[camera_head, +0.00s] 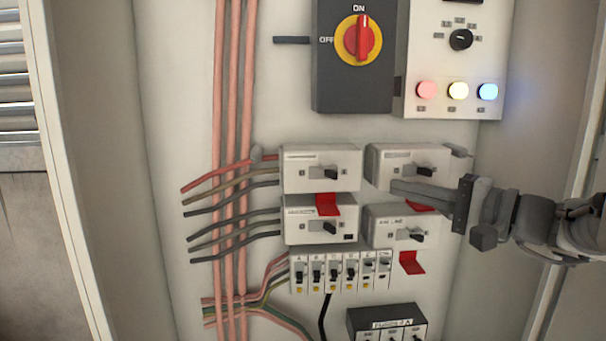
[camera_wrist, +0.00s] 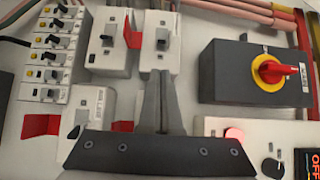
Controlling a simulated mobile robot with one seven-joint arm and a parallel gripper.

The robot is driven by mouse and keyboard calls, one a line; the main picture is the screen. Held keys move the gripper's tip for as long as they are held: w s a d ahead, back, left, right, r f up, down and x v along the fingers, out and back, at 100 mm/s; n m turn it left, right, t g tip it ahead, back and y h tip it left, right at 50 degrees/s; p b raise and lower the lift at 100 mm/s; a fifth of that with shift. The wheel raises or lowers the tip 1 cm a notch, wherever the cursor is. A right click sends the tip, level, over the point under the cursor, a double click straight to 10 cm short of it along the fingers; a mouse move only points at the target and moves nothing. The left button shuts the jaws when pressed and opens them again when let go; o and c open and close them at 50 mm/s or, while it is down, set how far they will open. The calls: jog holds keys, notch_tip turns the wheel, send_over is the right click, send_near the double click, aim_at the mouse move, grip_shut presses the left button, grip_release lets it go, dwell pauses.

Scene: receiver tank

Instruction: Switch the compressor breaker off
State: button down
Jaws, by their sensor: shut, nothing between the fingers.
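Four white breakers sit in a two-by-two group in the head view. The upper-left one (camera_head: 297,181) has a long label that may read compressor, too small to be sure. Its dark toggle (camera_head: 331,172) also shows in the wrist view (camera_wrist: 162,40). My gripper (camera_head: 397,187) is shut and empty, its fingers pointing left across the upper-right breaker (camera_head: 405,158) and partly hiding it. In the wrist view the fingertips (camera_wrist: 158,76) are near the upper-left breaker's edge, short of its toggle; contact cannot be told.
The lower-left breaker (camera_head: 305,232) and the AIR LINE breaker (camera_head: 385,235) sit below, with red tabs beside them. Small breakers (camera_head: 333,272) line up underneath. A red-and-yellow rotary switch (camera_head: 359,40) marked ON and OFF is above. Pink pipes (camera_head: 233,130) run at left.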

aim_at(354, 179)
jog(key=shift+a, duration=0.1)
jog(key=p+x, duration=0.2)
jog(key=x, duration=0.8)
jog(key=shift+s+f+b, duration=0.1)
jog(key=shift+b, duration=0.2)
